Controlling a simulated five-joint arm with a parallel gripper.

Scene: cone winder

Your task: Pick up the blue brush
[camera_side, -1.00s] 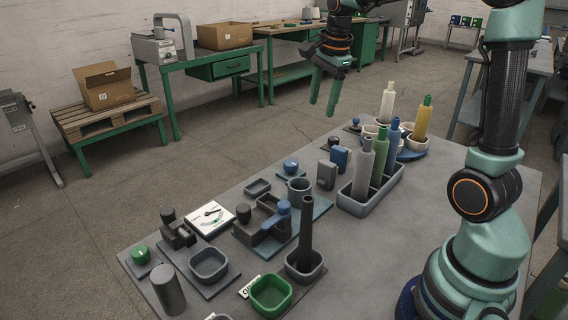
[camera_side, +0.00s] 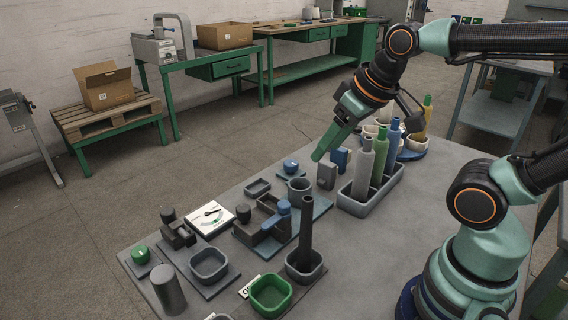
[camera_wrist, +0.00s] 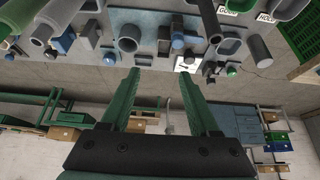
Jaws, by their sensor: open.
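No thing in view is clearly a brush. The blue things are a blue block (camera_side: 341,156) beside a grey block, a blue-topped part (camera_side: 283,208) on a fixture, a small blue knob (camera_side: 291,165), and a blue spindle-like piece (camera_side: 391,142) standing in a grey tray. In the wrist view the blue block (camera_wrist: 66,41) is at the upper left and blue parts (camera_wrist: 186,41) are near the top middle. My gripper (camera_side: 322,153) is open and empty above the table's far side, its green fingers angled down to the left. The wrist view shows its parted fingers (camera_wrist: 162,73).
The grey tray (camera_side: 349,202) holds several upright spindle-like pieces just right of my gripper. A dark upright tube (camera_side: 306,228) stands in a grey cup at the front. A green bowl (camera_side: 270,309) is near it. The table right of these is clear.

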